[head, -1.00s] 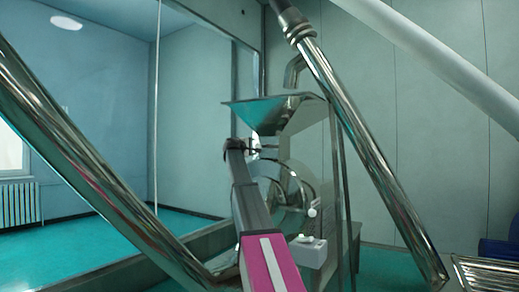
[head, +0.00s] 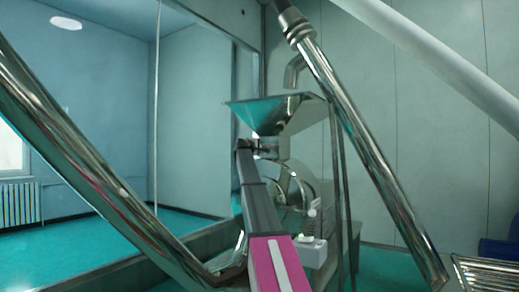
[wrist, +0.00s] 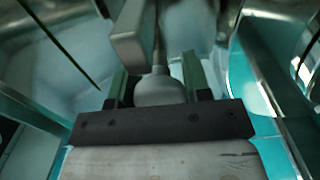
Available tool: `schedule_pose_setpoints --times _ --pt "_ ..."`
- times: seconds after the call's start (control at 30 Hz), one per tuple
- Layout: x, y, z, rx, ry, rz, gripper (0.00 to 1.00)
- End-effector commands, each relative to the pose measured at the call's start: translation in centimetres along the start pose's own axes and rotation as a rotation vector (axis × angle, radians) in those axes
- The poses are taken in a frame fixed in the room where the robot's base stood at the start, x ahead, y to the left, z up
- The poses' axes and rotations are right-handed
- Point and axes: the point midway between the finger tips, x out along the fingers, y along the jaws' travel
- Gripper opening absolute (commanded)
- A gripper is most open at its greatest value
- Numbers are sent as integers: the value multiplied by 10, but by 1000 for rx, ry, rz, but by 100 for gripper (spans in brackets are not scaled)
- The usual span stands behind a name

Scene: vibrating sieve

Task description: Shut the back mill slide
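The steel mill stands in the middle of the head view, with a funnel hopper (head: 262,112) above a round housing (head: 296,190). My gripper (head: 262,148) is just below the hopper, at the mill's neck. The slide itself is too small to make out there. In the wrist view a pale rounded knob (wrist: 160,90) on a thin rod sits between the two fingers of my gripper (wrist: 157,80). The fingers stand apart, one on each side of the knob, with a small gap at the left. The right finger is close to the knob; contact is unclear.
A slanting steel pipe (head: 360,140) runs down right of the mill, and another (head: 75,160) crosses the left foreground. A small white box (head: 310,250) sits low on the mill. A pale block (wrist: 133,35) is near the left finger in the wrist view.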

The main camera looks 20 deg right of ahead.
Motion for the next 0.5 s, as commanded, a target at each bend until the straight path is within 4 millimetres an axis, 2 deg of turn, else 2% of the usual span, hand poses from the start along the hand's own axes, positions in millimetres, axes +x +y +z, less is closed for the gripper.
schedule_pose_setpoints --times 0.13,0.33,0.5 --pt "2 0 0 0 -1 -1 2" --pt "26 1 -1 0 -1 0 1" --pt "25 0 0 0 0 0 2"
